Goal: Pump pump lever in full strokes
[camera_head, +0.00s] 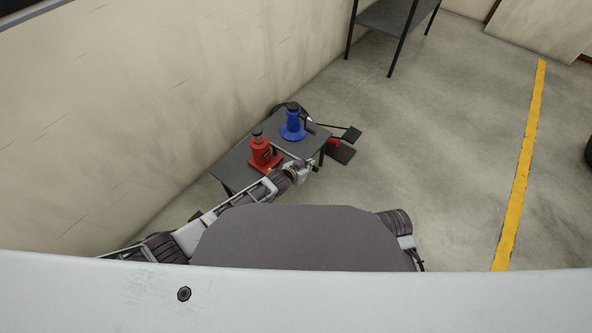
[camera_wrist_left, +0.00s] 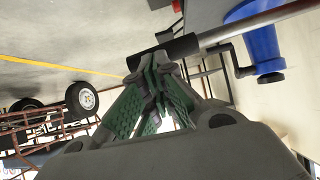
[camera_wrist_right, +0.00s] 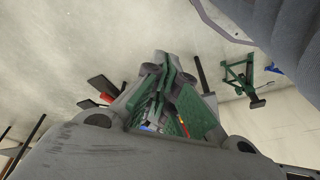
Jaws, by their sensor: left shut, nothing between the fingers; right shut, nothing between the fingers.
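A red bottle jack (camera_head: 262,152) and a blue bottle jack (camera_head: 292,124) stand upright on a small dark table (camera_head: 233,166) by the wall. A thin pump lever (camera_head: 290,154) extends from beside the red jack towards the table's right edge; its attachment is not clear. In the left wrist view, a grey rod with a black grip (camera_wrist_left: 170,53) crosses in front of the blue jack (camera_wrist_left: 258,42). My left gripper (camera_head: 313,167) is shut and empty, fingertips at the grip; contact is unclear. My right gripper (camera_wrist_right: 168,68) is shut and empty, away from the table.
Black and red equipment (camera_head: 342,150) stands on the floor right of the table. A dark metal shelf (camera_head: 385,18) is farther back. Open floor lies between the table and a yellow line (camera_head: 521,165). The wall (camera_head: 150,110) closely borders the table's left side.

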